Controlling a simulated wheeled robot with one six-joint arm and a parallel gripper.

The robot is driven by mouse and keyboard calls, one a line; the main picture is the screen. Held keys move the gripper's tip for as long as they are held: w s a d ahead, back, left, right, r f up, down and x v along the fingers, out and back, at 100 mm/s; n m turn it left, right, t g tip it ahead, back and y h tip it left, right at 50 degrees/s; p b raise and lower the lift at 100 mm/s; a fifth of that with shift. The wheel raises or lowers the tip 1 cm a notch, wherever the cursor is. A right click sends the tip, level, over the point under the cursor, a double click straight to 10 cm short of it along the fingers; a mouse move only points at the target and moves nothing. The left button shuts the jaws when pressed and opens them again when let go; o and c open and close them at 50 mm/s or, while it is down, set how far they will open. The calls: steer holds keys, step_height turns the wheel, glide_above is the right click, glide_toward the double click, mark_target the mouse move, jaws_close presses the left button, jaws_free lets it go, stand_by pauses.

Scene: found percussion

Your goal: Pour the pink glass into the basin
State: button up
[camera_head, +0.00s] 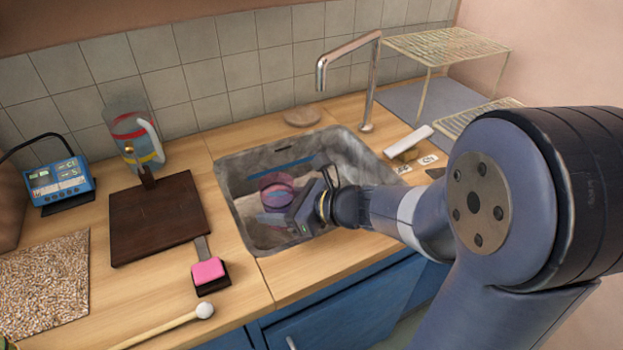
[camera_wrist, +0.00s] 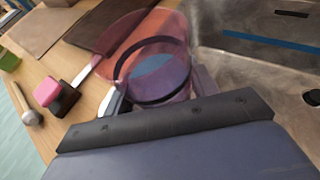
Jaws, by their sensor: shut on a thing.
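The pink glass (camera_head: 277,188) is a see-through pink tumbler over the left part of the basin. In the wrist view the pink glass (camera_wrist: 125,45) is held between the two fingers, its wide mouth toward the upper left and a dark band around it. A bluish patch shows inside it; I cannot tell if it is liquid or something seen through the glass. My gripper (camera_head: 272,212) is shut on the glass, above the basin. The basin (camera_head: 237,180) is a grey stone-like sink set in the wooden counter. In the wrist view the basin (camera_wrist: 235,75) lies to the right.
A chrome tap (camera_head: 372,85) stands behind the basin. A dark board (camera_head: 160,220), a pink-topped brush (camera_head: 208,272) and a round-headed mallet (camera_head: 203,311) lie left of it. A clear jug (camera_head: 130,135) and blue meter (camera_head: 60,185) stand behind. A wire rack (camera_head: 445,45) is at the right.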

mark_target(289, 189)
steer(key=shift+w+r+p, duration=0.1)
steer(key=shift+r+p, duration=0.05)
steer(key=shift+p, duration=0.15)
steer(key=shift+w+d+r+m+g+y+p, duration=0.35)
steer(key=shift+m+p, duration=0.35)
steer(key=shift+p, duration=0.55)
steer(key=shift+w+d+f+m+g+y+p, duration=0.15)
steer(key=shift+w+f+m+g+y+p, duration=0.2)
steer(key=shift+m, duration=0.35)
steer(key=shift+w+d+r+m+y+p, duration=0.3)
steer(key=shift+r+m+y+p, duration=0.25)
steer(key=shift+p, duration=0.45)
steer(key=shift+w+d+f+m, duration=0.15)
steer(key=shift+f+m, duration=0.1)
steer(key=shift+f, duration=0.15)
steer(key=shift+w+d+f+m+g, duration=0.1)
steer(key=shift+w+f+m+g, duration=0.05)
steer(key=shift+w+m+g, duration=0.2)
steer(key=shift+s+y, duration=0.1)
steer(key=shift+y, duration=0.15)
steer(key=shift+r+m+y+p, duration=0.4)
steer(key=shift+r+m+p, duration=0.1)
steer(key=shift+m, duration=0.25)
steer(key=shift+f+m+y, duration=0.3)
steer(key=shift+m, duration=0.3)
